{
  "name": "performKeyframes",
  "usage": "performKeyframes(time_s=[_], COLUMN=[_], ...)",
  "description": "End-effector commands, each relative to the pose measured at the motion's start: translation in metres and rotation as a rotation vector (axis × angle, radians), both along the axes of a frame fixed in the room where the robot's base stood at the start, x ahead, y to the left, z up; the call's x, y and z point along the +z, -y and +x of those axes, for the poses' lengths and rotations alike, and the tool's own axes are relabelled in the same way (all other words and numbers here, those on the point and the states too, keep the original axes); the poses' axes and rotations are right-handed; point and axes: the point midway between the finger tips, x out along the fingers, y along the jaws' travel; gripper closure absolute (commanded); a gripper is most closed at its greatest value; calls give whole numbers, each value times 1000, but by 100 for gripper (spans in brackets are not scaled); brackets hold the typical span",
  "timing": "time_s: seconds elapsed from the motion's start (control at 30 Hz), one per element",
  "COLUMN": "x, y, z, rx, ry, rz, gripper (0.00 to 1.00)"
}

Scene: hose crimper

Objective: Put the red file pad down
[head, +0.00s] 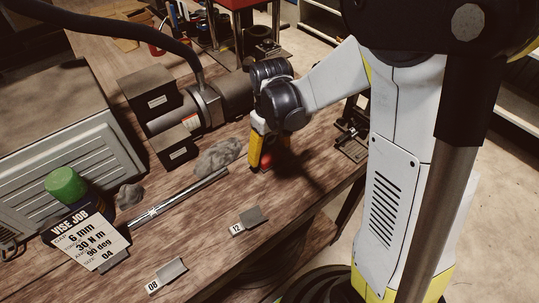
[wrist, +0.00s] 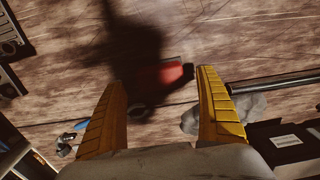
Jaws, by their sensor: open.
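The red file pad (wrist: 173,73) shows in the wrist view as a small red block beyond and between my fingertips, partly in dark shadow. In the head view a bit of red (head: 266,160) shows low between the yellow fingers, mostly hidden by them. My gripper (head: 268,157) points down at the wooden bench, right of the grey rag. In the wrist view my gripper (wrist: 163,78) is open, with a finger on each side and no contact with the pad visible. The pad appears to rest on the bench top; its exact contact is in shadow.
A grey rag (head: 218,156) and a long silver tool (head: 172,201) lie left of my gripper. The motor-like machine (head: 205,103) and black boxes stand behind. A sign card (head: 88,239), green cylinder (head: 65,186) and tags 12 (head: 250,217) and 08 (head: 167,274) are nearer. Bench between is clear.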

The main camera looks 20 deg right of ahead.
Motion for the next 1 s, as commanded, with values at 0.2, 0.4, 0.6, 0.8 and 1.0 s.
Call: performKeyframes(time_s=[0.2, 0.4, 0.6, 0.8, 1.0], x=[55, 82, 104, 148, 173], y=[0, 0, 0, 0, 0], z=[0, 0, -11, -52, -97], rx=[0, 0, -23, -117, -221], ry=[0, 0, 48, 234, 444], rz=[0, 0, 1, 14, 50], gripper=[16, 16, 16, 16, 16])
